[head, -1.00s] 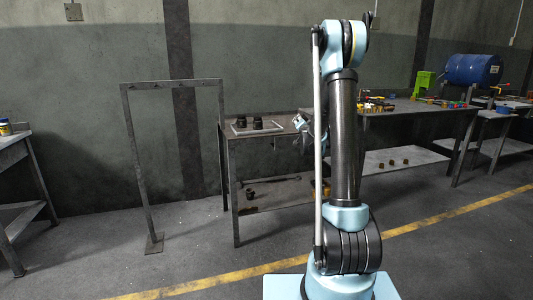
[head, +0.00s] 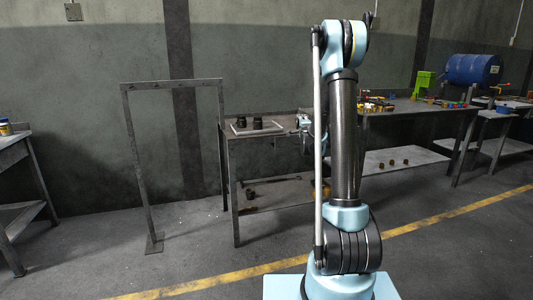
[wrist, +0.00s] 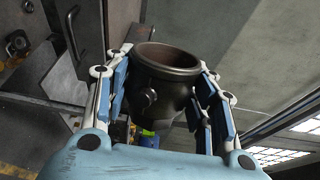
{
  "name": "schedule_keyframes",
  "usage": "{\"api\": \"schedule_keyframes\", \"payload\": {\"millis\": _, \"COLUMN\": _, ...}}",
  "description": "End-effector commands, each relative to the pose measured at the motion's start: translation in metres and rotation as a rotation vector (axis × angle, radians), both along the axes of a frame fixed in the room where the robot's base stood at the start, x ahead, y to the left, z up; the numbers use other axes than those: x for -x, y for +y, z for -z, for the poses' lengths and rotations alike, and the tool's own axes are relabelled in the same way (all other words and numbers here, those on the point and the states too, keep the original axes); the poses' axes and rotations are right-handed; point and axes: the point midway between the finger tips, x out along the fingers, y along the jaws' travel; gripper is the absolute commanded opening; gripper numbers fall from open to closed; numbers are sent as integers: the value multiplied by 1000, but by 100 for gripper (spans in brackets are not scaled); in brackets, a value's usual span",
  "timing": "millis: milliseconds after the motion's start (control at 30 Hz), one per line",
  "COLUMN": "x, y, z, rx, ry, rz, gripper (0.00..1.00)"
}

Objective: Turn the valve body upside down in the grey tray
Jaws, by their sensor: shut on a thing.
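My gripper (wrist: 165,75) is shut on a dark, round valve body (wrist: 168,95), one finger on each side of it. In the wrist view the valve body's wide open rim faces the top of the picture, and a small round stub sticks out of its side. In the head view my gripper (head: 305,122) is mostly hidden behind my arm, at the right end of the table. The held valve body cannot be made out there. The grey tray (head: 236,131) lies on that table, left of my gripper. Two dark fittings (head: 257,123) stand in it.
The tray's table (head: 232,147) has a lower shelf with dark parts. An empty metal frame (head: 146,190) stands to its left. A longer bench (head: 420,106) with small coloured parts, a green bin (head: 422,84) and a blue drum (head: 473,69) are at the right.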

Motion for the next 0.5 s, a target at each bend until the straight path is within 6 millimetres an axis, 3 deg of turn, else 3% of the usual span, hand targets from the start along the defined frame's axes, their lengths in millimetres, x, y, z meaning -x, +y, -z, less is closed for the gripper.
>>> {"api": "schedule_keyframes", "payload": {"millis": 233, "x": 0, "y": 0, "z": 0, "rx": -66, "ry": 0, "rz": 1, "gripper": 8}}
{"api": "schedule_keyframes", "payload": {"millis": 500, "x": 0, "y": -1, "z": 0, "rx": -407, "ry": 0, "rz": 5, "gripper": 8}}
